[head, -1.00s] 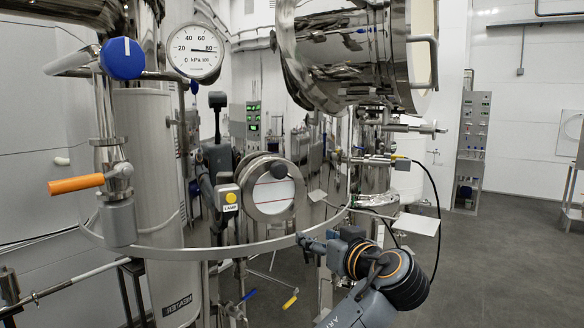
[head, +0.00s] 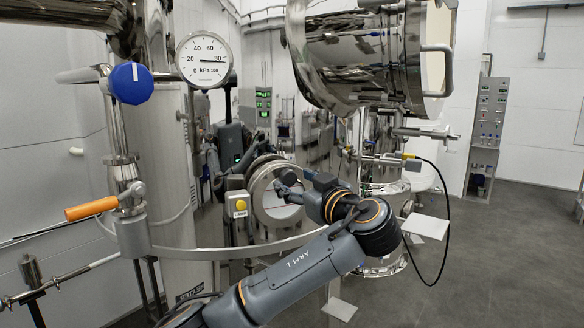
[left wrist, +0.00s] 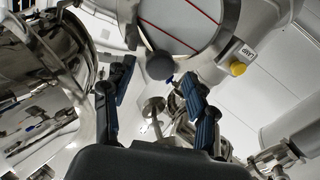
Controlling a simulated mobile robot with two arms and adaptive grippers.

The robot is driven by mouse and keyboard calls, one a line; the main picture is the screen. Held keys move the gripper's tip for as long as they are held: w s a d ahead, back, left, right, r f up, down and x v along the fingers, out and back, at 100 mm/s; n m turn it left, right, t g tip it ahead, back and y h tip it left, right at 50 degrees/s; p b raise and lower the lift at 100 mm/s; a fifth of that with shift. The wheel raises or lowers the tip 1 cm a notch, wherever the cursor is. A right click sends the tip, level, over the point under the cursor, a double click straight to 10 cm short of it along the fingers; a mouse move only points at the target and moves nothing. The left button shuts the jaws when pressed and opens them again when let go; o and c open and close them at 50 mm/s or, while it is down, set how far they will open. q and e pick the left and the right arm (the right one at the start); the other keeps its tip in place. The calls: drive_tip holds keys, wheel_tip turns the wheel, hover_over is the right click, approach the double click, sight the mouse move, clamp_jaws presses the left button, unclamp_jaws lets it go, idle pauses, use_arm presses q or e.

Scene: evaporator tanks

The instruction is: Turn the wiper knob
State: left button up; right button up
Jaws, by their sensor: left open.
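The wiper knob (head: 290,178) is a dark round knob at the front of the round sight glass (head: 262,213). It also shows in the left wrist view (left wrist: 160,65), at the rim of the pale glass with red lines. My left gripper (head: 291,190) is beside the knob in the head view, partly merged with it. In the left wrist view, the fingers of my left gripper (left wrist: 156,74) are spread apart, with the knob seen between and just beyond their tips. I cannot tell whether they touch it. My right gripper is not in view.
A yellow lamp button (head: 240,205) sits left of the sight glass. A metal ring rail (head: 190,252) curves below it. A pressure gauge (head: 204,60), a blue knob (head: 131,83) and an orange handle (head: 91,208) are at the left. A large steel vessel (head: 350,55) hangs above; open floor lies right.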

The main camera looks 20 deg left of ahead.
sight(287, 178)
use_arm(q)
drive_tip(key=shift+p+x, duration=0.35)
drive_tip(key=shift+x, duration=0.9)
drive_tip(key=shift+d, duration=0.1)
